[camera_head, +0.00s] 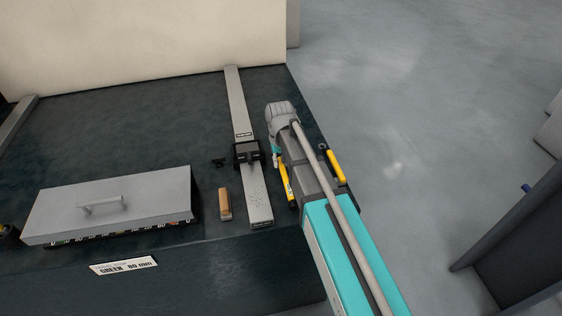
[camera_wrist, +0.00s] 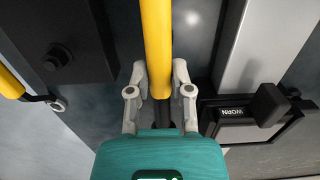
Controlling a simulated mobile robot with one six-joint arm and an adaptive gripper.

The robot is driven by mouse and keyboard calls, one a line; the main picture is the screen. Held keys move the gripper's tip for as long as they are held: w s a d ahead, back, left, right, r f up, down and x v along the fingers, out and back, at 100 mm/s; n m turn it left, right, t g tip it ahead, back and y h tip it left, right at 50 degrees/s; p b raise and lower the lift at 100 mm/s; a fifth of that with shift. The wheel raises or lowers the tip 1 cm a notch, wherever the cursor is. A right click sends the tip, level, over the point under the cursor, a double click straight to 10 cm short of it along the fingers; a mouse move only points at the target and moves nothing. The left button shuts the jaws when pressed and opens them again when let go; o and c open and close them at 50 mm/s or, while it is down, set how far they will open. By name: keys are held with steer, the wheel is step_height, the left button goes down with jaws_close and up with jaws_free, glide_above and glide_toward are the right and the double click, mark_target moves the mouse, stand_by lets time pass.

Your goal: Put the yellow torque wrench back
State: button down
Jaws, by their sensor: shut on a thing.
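My gripper (camera_wrist: 159,88) is shut on the yellow torque wrench (camera_wrist: 156,40), its two grey fingers on either side of the yellow handle. A black part of the wrench shows between the fingers below the yellow. In the head view part of the yellow wrench (camera_head: 284,180) shows just left of my arm, near the right end of the dark bench. My arm hides the rest, so I cannot tell whether the wrench touches the bench. A second yellow-handled tool (camera_head: 336,167) with a ring end lies to the right of my arm; it also shows in the wrist view (camera_wrist: 9,82).
A metal rail (camera_head: 238,100) with a black slider (camera_head: 248,152) runs left of my gripper. A wooden-topped block (camera_head: 224,203) and a grey lidded box (camera_head: 110,203) stand further left. The dark bench (camera_head: 110,110) is clear at the back. Its right edge is close.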

steer(key=shift+f+b, duration=0.85)
steer(key=shift+f, duration=0.1)
steer(key=shift+c, duration=2.2)
jaws_free()
steer(key=shift+r, duration=0.1)
steer(key=o, duration=0.4)
steer(key=shift+o, duration=0.2)
steer(key=shift+r, duration=0.2)
steer(key=shift+w+a+r+p, duration=0.1)
steer(key=shift+r+p, duration=1.3)
steer(key=shift+p, duration=0.15)
steer(key=shift+w+r+p, duration=0.1)
steer(key=shift+r+p, duration=1.3)
steer(key=shift+p, duration=0.1)
